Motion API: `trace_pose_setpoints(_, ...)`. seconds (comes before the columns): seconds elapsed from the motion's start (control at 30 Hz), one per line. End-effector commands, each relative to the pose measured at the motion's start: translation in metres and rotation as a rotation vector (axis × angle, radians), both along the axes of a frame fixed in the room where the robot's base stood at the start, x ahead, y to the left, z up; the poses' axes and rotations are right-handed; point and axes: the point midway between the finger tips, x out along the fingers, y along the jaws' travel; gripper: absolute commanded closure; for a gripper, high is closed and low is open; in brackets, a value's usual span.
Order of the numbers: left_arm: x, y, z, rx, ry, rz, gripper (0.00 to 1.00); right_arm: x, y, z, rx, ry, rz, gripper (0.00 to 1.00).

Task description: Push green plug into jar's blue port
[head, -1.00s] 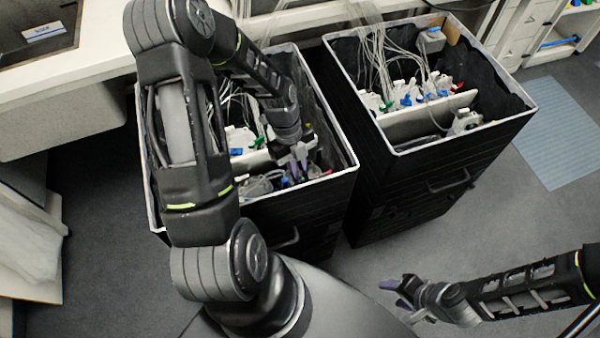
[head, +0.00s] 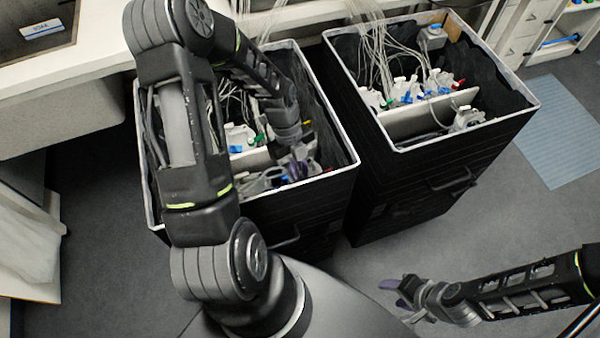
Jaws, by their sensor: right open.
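My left arm reaches into the left black bin (head: 230,207), and my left gripper (head: 297,170) is low inside its near compartment. Its dark purple fingertips are small and partly hidden, so I cannot tell whether they are open or hold anything. A small green piece (head: 258,139) and a blue piece (head: 236,149) show by white jar tops (head: 238,134) behind the bin's divider, left of the gripper. I cannot tell which is the task's plug or port. My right gripper (head: 391,293) is open and empty over the floor at the lower right, away from the bins.
A second black bin (head: 440,150) stands to the right, holding several jars with blue, red and green fittings and a white divider (head: 415,124). Thin clear tubes hang into both bins. A white bench (head: 85,85) lies behind left. Grey floor is clear in front.

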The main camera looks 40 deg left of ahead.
Motion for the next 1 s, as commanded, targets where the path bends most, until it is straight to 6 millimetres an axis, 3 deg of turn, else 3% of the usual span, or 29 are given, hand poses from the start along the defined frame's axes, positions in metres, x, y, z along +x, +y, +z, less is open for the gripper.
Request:
trace_pose_setpoints(0.23,0.000,0.000,-0.005,0.000,0.000,0.000,1.00,0.000,0.000,-0.004,0.000,0.000,0.000,0.50)
trace_pose_setpoints(0.27,0.000,0.000,-0.004,0.000,0.000,0.000,0.85,0.000,0.000,-0.003,0.000,0.000,0.000,0.50)
trace_pose_setpoints(0.53,0.000,0.000,-0.004,0.000,0.000,0.000,0.63,0.000,0.000,-0.003,0.000,0.000,0.000,0.50)
trace_pose_setpoints(0.83,0.000,0.001,-0.002,0.000,0.000,0.001,0.62,0.001,0.000,-0.003,0.001,-0.002,0.000,0.50)
trace_pose_setpoints(1.0,0.003,0.007,0.012,0.002,-0.002,0.003,0.62,0.001,0.000,-0.004,0.001,-0.002,0.000,0.50)
